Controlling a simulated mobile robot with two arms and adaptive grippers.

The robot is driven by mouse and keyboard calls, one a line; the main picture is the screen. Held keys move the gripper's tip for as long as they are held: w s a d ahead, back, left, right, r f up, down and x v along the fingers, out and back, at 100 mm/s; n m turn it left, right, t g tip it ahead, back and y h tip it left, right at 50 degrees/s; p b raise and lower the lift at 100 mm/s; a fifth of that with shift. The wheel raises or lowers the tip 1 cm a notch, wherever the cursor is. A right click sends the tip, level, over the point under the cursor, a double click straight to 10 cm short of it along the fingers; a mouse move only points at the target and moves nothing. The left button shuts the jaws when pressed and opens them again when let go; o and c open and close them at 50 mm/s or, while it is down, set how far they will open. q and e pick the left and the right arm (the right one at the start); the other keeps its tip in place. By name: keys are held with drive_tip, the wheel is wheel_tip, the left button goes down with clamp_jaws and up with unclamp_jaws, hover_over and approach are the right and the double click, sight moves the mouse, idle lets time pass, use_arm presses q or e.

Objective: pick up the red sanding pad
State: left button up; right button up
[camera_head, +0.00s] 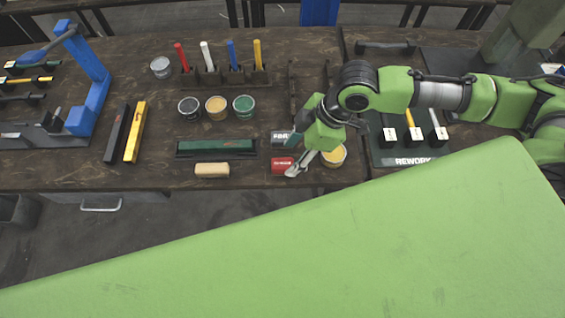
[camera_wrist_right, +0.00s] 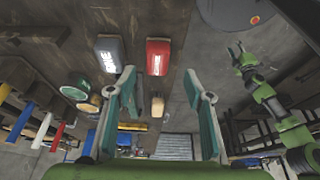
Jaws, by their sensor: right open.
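The red sanding pad (camera_head: 281,166) lies near the front edge of the dark bench in the head view. In the right wrist view the red sanding pad (camera_wrist_right: 158,57) shows whole, with a white label, beyond the fingertips. My right gripper (camera_head: 298,166) is open beside the pad's right end in the head view. In the right wrist view my right gripper (camera_wrist_right: 160,84) has its fingers spread wide with nothing between them. My left gripper (camera_wrist_right: 240,55) appears small at the right of the wrist view; its jaw state is unclear.
A dark labelled pad (camera_head: 281,138) lies just behind the red one, partly hidden by my arm. A tan block (camera_head: 212,170) lies to the left. The REWORK mat (camera_head: 411,161) is to the right.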

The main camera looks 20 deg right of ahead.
sight(283, 163)
drive_tip(key=x, duration=0.4)
drive_tip(key=p+x, duration=0.1)
drive_tip(key=x, duration=0.1)
drive_tip(key=shift+w+a+f, duration=0.15)
drive_tip(key=shift+w+f, duration=0.05)
drive_tip(key=shift+w, duration=0.15)
drive_tip(key=c, duration=1.2)
